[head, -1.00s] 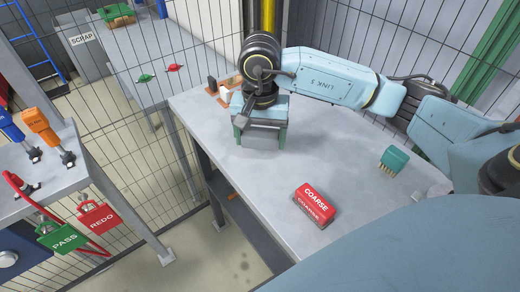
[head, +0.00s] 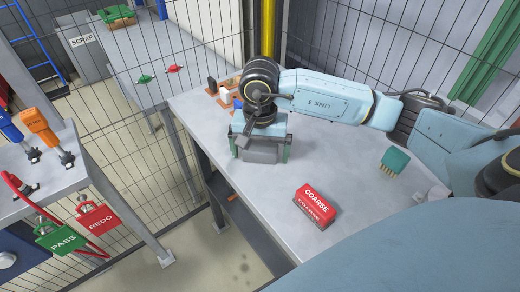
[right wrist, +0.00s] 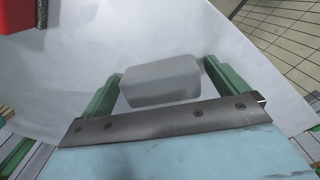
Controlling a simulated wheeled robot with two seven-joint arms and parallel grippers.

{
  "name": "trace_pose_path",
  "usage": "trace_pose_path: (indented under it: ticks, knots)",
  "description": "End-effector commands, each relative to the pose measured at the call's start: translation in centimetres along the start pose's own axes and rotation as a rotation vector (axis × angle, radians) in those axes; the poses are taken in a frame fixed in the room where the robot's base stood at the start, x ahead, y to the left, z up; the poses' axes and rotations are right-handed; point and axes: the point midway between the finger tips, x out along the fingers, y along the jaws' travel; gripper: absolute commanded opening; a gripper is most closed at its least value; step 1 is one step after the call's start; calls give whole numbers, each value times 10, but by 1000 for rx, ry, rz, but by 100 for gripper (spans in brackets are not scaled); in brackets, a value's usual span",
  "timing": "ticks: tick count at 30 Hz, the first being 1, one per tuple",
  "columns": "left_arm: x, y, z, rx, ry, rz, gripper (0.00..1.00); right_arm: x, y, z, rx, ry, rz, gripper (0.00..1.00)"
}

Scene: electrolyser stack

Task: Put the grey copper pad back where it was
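My right gripper (head: 261,152) is over the left part of the grey table, pointing down. Its green fingers stand at the two ends of the grey copper pad (head: 260,156), a plain grey block. In the right wrist view the pad (right wrist: 162,82) spans the space between the fingertips (right wrist: 163,72), slightly tilted against the gripper's metal bar. My left gripper is not in view.
A red COARSE block (head: 315,206) lies right of the gripper, nearer me. A teal brush (head: 394,160) lies further right. Small orange, white and blue items (head: 225,98) stand at the table's back left corner. The bare tabletop (head: 340,160) is clear. Wire mesh fencing stands behind.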

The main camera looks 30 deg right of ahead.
Motion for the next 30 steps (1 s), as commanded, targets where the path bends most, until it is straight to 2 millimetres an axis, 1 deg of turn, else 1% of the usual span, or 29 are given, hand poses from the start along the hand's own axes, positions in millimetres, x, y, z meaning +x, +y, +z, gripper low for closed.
trace_pose_path:
  ticks: [8,10,11,14,21,24,27,30]
  knots:
    - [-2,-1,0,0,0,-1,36,-2,0,0,0,0,0,98]
    - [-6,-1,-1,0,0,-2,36,-5,0,0,0,0,0,98]
    - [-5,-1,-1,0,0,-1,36,-9,0,-1,0,2,-2,98]
    - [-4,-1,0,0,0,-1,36,-26,-1,-1,-1,5,-5,98]
    - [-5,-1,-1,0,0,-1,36,-80,-1,-1,-1,5,-5,98]
    - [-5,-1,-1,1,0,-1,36,-98,-1,-1,0,3,-3,98]
    - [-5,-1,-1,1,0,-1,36,-112,0,0,0,2,-2,98]
    - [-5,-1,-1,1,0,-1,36,-120,0,0,0,1,-1,98]
